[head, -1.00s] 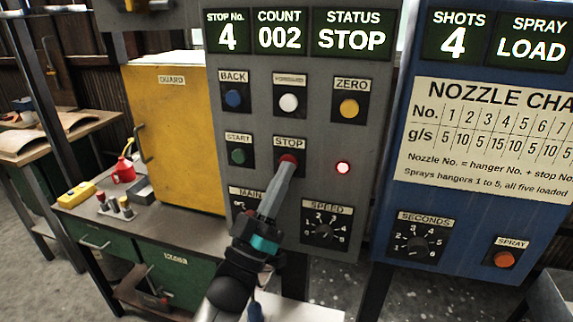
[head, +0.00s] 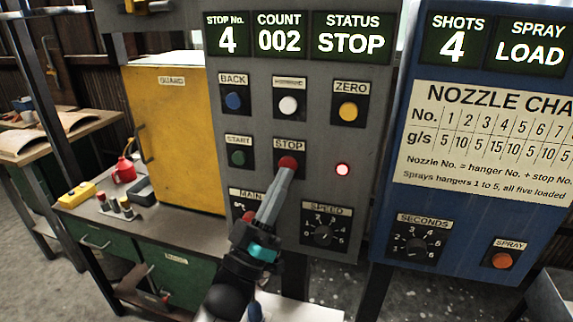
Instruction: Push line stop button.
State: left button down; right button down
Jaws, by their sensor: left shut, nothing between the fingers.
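The red STOP button (head: 288,162) sits under its STOP label on the grey control panel (head: 270,215). My left gripper (head: 285,176) is shut and empty, its tips just below and in front of the button; I cannot tell whether they touch it. The status display (head: 351,38) reads STOP, the stop number reads 4 and the count reads 002. A red lamp (head: 342,170) is lit right of the button. My right gripper is not in view.
Green START (head: 238,158), blue BACK (head: 234,100), white (head: 289,105) and yellow ZERO (head: 348,111) buttons surround STOP. The SPEED dial (head: 323,234) is below right. A blue spray panel (head: 480,230) stands right, a yellow guard cabinet (head: 180,140) left.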

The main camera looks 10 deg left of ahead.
pick_arm(q)
jog(key=s+p, duration=0.2)
jog(key=s, duration=0.3)
jog(key=shift+s+a, duration=0.1)
jog(key=shift+s, duration=0.2)
